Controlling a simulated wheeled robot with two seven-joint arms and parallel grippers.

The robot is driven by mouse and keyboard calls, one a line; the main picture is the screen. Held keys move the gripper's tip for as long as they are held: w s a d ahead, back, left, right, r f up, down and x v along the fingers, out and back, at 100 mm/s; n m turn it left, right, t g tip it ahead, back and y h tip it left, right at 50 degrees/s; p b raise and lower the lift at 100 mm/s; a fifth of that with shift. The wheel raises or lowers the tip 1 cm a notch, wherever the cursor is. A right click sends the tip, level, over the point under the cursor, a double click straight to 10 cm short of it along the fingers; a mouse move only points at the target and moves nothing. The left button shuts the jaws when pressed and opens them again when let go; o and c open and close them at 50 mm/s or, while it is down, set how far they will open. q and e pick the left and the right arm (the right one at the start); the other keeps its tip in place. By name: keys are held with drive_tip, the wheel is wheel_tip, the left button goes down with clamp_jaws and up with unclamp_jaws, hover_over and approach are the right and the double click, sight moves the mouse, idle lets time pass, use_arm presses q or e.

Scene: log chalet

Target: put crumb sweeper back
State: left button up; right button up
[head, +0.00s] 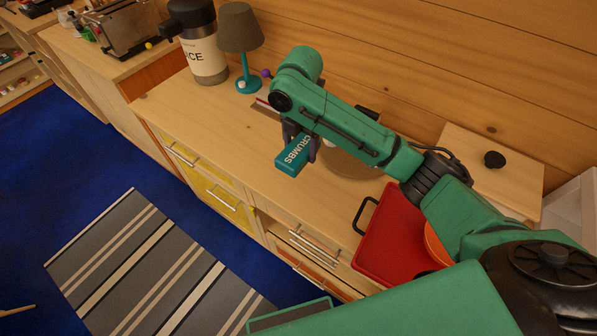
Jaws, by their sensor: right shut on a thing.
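The crumb sweeper (292,157) is a teal block with CRUMBS in white letters on its side. My right gripper (299,143) is shut on it, with dark fingers on either side. It is over the wooden counter (215,125), near the front edge; I cannot tell how far above the top it is. My right arm comes in from the right and covers part of the counter behind. My left gripper is not in view.
A teal lamp (241,30) and a canister (203,50) stand at the counter's back left. A flat red-edged thing (264,104) lies behind the gripper, partly hidden. A red tray (375,240) with an orange bowl (434,246) is at right. The left counter stretch is clear.

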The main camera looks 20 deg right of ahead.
drive_tip(key=p, duration=0.1)
approach(299, 180)
wheel_tip(299, 180, down, 6)
drive_tip(key=shift+w+d+r+p, duration=0.1)
drive_tip(key=shift+r+p, duration=0.05)
drive_tip(key=shift+p, duration=0.15)
drive_tip(key=shift+f, duration=0.3)
drive_tip(key=o, duration=1.2)
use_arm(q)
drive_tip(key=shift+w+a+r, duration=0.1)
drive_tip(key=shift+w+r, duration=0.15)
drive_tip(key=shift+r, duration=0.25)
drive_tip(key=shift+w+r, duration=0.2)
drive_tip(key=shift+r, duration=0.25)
use_arm(e)
drive_tip(key=shift+r, duration=0.1)
